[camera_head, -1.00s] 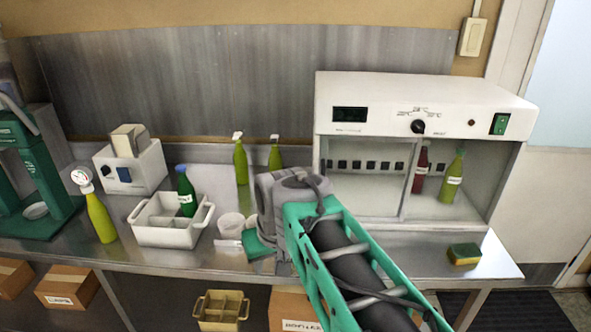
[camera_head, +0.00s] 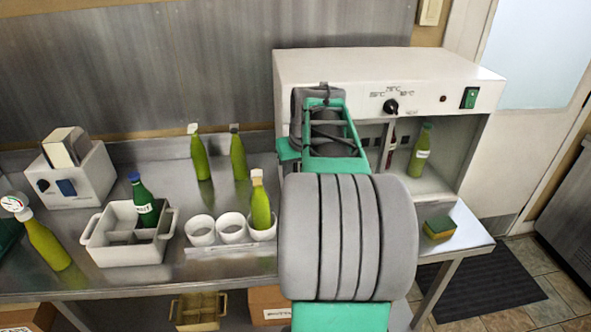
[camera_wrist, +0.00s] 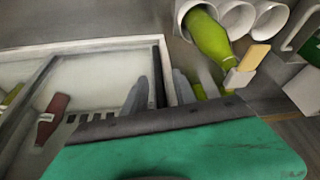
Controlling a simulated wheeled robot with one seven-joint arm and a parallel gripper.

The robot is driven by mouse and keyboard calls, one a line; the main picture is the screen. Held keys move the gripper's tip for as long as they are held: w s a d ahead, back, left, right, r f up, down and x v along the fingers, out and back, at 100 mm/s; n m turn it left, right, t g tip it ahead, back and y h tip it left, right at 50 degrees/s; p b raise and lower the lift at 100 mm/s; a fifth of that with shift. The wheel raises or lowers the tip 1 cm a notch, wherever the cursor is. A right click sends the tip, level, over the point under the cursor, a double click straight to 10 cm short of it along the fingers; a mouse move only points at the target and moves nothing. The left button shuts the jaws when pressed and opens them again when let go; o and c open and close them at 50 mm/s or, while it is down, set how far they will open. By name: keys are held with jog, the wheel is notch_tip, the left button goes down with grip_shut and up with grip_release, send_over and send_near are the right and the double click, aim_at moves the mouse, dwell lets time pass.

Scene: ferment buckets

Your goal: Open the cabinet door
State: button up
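The cabinet (camera_head: 385,72) is a white box on the steel counter with a dial and a green switch. Its left front is mostly hidden by my arm in the head view; its right part shows a compartment with bottles. In the wrist view, the pale cabinet front (camera_wrist: 95,75) fills the left side, with a dark upright bar (camera_wrist: 158,62) near its edge that looks like a door handle. My gripper (camera_wrist: 160,76) is open, its two grey fingers on either side of this bar. Contact cannot be told. The door looks shut. The fingers are hidden in the head view.
A green bottle (camera_head: 420,150) stands in the cabinet's right part; a red bottle (camera_wrist: 52,118) is also inside. Left of my arm are white cups (camera_head: 201,231), one holding a green bottle (camera_head: 260,205). A sponge (camera_head: 439,228) lies on the counter at right.

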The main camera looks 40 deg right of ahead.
grip_shut()
dwell(0.3)
dwell(1.1)
